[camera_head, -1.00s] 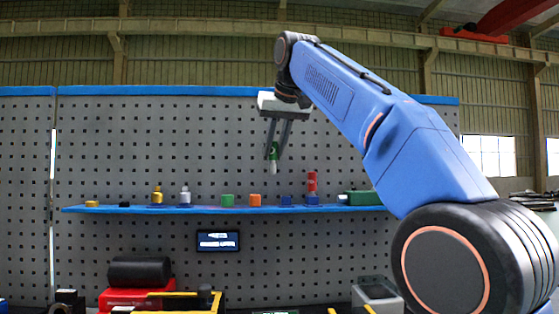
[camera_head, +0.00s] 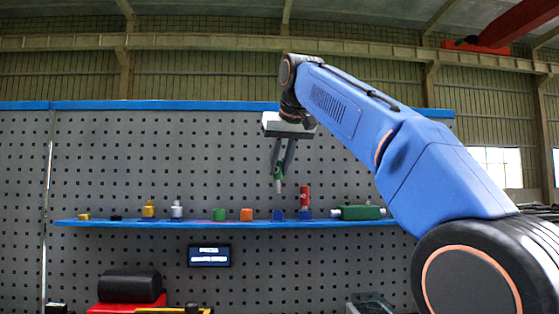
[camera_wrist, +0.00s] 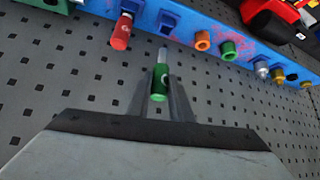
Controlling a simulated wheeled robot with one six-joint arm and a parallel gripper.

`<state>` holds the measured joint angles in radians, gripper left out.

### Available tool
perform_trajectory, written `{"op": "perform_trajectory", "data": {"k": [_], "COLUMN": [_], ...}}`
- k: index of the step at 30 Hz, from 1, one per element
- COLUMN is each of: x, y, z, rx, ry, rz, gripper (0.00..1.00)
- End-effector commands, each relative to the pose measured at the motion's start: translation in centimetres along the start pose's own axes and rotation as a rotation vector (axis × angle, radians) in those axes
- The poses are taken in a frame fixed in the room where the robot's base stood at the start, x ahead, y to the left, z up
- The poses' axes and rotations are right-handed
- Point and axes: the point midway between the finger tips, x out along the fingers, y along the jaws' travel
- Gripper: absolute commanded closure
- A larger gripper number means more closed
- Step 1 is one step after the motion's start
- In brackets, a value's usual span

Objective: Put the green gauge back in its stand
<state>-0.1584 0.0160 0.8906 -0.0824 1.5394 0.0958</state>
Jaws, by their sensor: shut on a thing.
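My gripper (camera_head: 279,168) is shut on the green gauge (camera_head: 278,177), which hangs with its pale tip down, above the shelf. In the wrist view the green gauge (camera_wrist: 159,88) sits between my fingers (camera_wrist: 162,95), its pale tip towards the shelf. A green stand (camera_head: 218,214) is on the shelf, left of the gauge in the head view. In the wrist view the green stand (camera_wrist: 228,50) shows a round opening with nothing in it. The gauge is well apart from it, roughly over an empty blue stand (camera_head: 278,215) in the head view.
A grey pegboard (camera_head: 120,160) stands behind. Air above the shelf is free.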

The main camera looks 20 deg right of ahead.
Motion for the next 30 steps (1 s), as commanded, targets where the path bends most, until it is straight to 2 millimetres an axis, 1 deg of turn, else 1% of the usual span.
{"op": "perform_trajectory", "data": {"k": [3, 13, 19, 30], "x": [0.8, 2.4, 2.7, 2.8], "y": [0.0, 0.0, 0.0, 0.0], "z": [0.8, 2.1, 2.4, 2.4], "rx": [0.0, 0.0, 0.0, 0.0], "ry": [-0.001, -0.001, 0.001, 0.001], "rz": [0.0, 0.0, 0.0, 0.0], "gripper": [1.0, 1.0, 1.0, 1.0]}}
